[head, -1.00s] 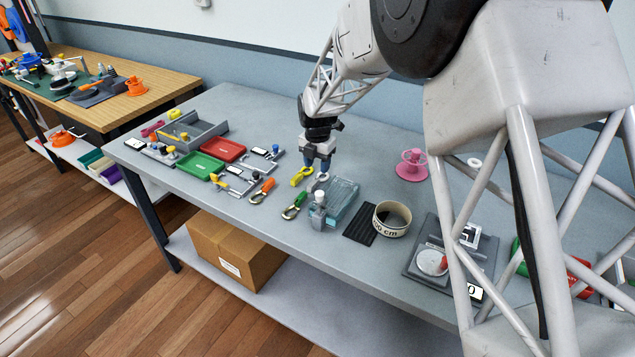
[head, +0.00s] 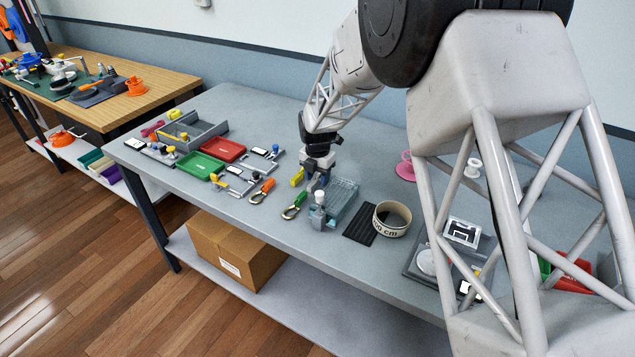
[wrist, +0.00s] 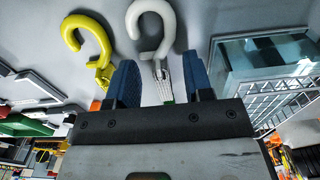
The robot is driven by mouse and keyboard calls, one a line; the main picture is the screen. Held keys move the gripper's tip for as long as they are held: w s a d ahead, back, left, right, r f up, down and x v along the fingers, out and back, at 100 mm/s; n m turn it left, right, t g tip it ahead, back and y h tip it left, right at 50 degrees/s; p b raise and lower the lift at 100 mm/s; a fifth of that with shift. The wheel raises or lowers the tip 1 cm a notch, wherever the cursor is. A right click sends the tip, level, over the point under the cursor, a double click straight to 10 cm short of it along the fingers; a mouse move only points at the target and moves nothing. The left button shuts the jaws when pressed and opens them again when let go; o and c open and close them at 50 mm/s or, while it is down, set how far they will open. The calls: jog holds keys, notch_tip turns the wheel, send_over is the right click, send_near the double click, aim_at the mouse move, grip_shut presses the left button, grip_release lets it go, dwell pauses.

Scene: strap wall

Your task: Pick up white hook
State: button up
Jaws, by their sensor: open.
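The white hook (wrist: 152,30) lies on the grey table in the wrist view, its curved end beyond my fingers and its shank reaching between them. My gripper (wrist: 162,82) is open, with one blue finger on each side of the shank; I cannot tell whether either touches it. In the head view my gripper (head: 317,183) is low over the table, and the white hook is mostly hidden there by the fingers. A yellow hook (wrist: 88,45) lies just left of the white one, near my left finger.
A clear, blue-grey box (head: 343,197) stands close to the right of my gripper. A green-handled hook (head: 295,206) and an orange-handled hook (head: 262,192) lie in front and left. A tape roll (head: 392,218) is further right. The table behind my gripper is clear.

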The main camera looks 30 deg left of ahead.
aim_at(317, 178)
jog(key=shift+c, duration=0.5)
grip_shut()
jog(key=shift+r, duration=0.15)
notch_tip(317, 178, up, 10)
dwell(0.4)
dwell(0.4)
